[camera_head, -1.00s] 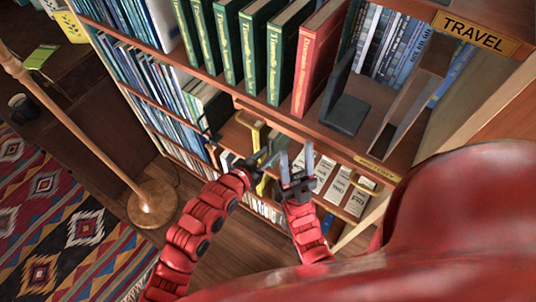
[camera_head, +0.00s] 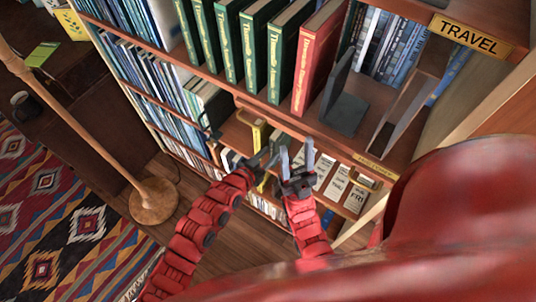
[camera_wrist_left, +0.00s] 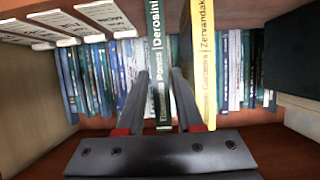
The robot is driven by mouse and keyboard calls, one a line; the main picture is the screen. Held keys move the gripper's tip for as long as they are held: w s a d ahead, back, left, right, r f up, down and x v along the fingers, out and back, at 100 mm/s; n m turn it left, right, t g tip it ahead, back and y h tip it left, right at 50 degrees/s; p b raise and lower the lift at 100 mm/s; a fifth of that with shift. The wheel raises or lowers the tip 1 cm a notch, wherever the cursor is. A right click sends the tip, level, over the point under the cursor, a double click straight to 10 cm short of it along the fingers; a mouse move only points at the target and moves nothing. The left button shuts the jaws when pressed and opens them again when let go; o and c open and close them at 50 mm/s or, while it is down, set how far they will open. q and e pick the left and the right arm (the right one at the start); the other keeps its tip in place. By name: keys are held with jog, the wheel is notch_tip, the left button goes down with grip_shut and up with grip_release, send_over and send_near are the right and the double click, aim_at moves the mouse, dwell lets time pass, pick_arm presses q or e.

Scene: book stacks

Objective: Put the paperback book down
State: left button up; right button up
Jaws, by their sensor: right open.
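In the left wrist view a dark green book (camera_wrist_left: 160,60) with white spine lettering stands upright, with the fingers of my left gripper (camera_wrist_left: 160,85) on either side of it. The fingers look apart from its sides, so the gripper looks open. A yellow book (camera_wrist_left: 203,60) stands just right of the right finger; it also shows in the head view (camera_head: 259,134). In the head view my left gripper (camera_head: 264,160) is at the lower shelf's front, its fingertips partly hard to make out. My right gripper (camera_head: 296,160) is open and empty beside it.
Green volumes and a red volume (camera_head: 316,60) stand on the shelf above, beside a dark bookend (camera_head: 344,112). Pale cards (camera_head: 338,183) line the lower shelf's right part. A floor lamp base (camera_head: 153,201) stands at left. A dark block (camera_wrist_left: 292,50) is at right in the wrist view.

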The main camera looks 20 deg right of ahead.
pick_arm(q)
jog(key=shift+o, duration=1.3)
jog(key=shift+r, duration=0.1)
jog(key=b+v, duration=0.1)
jog(key=v, duration=1.1)
